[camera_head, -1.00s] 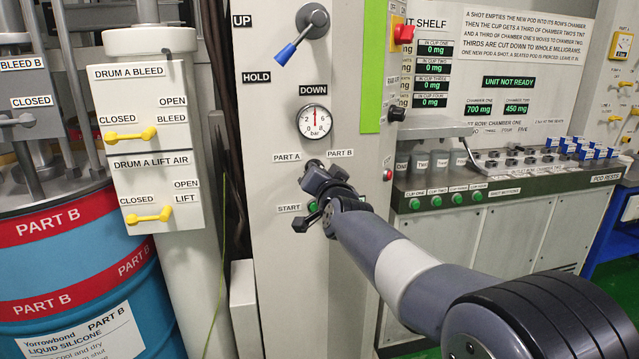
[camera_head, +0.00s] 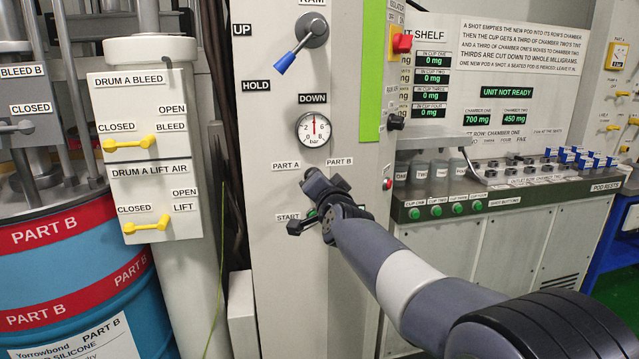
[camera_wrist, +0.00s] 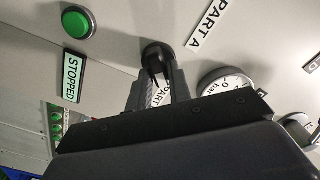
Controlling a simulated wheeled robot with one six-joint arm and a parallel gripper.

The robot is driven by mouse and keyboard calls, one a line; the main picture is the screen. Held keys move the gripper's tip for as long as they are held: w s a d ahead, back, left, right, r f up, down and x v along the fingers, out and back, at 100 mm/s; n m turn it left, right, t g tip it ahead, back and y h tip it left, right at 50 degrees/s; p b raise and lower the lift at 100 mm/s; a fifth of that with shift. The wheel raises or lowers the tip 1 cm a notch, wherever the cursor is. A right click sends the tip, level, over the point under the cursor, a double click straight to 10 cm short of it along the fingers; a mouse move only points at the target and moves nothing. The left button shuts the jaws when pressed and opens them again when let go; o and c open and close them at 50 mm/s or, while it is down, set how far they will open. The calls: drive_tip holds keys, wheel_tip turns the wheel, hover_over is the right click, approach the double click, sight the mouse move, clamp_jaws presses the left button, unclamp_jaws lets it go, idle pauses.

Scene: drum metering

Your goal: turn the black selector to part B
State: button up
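The black selector (camera_wrist: 156,52) is on the pale panel, below and between the PART A and PART B labels in the head view. My gripper (camera_head: 322,186) is at it, and hides most of it and where it points. In the wrist view my two dark fingers (camera_wrist: 158,82) reach to the selector with a gap between them. Part of a PART label shows through that gap. I cannot tell whether the fingers press on the selector or only stand around it. The PART A label (camera_head: 286,166) and PART B label (camera_head: 341,161) show in the head view.
A pressure gauge (camera_head: 313,129) and a blue-tipped lever (camera_head: 300,47) are above on the panel. A green button (camera_wrist: 78,22) and a STOPPED display (camera_wrist: 72,79) are near my fingers. A red button (camera_head: 387,184) is to the right. The drum (camera_head: 80,290) stands left.

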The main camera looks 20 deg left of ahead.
drive_tip(key=o, duration=0.4)
drive_tip(key=b+v, duration=0.1)
drive_tip(key=v, duration=0.9)
drive_tip(key=shift+s+d, duration=0.2)
drive_tip(key=shift+s, duration=0.15)
drive_tip(key=shift+w+a, duration=0.1)
drive_tip(key=p+x, duration=0.1)
drive_tip(key=x, duration=0.9)
drive_tip(key=shift+w+a, duration=0.1)
drive_tip(key=shift+w, duration=0.15)
drive_tip(key=shift+s, duration=0.1)
